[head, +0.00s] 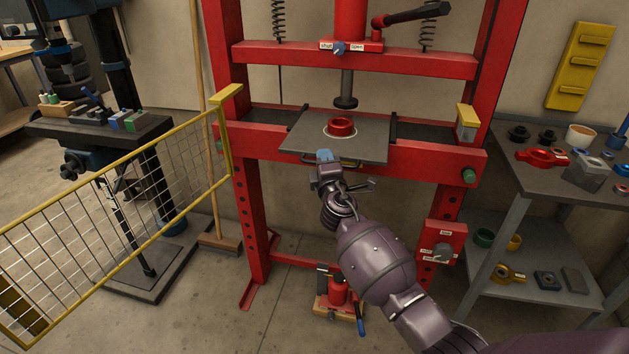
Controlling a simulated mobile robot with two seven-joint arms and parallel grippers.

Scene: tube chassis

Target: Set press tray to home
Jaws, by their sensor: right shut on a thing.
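The press tray (363,150) is a flat grey plate lying between dark side rails on the red press frame (420,162), under the ram (346,92). A red ring (341,127) sits on it inside a pale circle. Its front edge sticks out a little past the frame's front beam. My right gripper (324,158) is at the middle of that front edge, shut on the tray handle, which the fingers partly hide. There is a clear gap between the ram and the ring. My left gripper is not in view.
A yellow mesh barrier (120,200) stands at the left, in front of a drill press (85,120). A metal workbench (540,180) with several parts is at the right. A red jack (337,292) stands on the floor below the press. A broom (215,238) leans behind.

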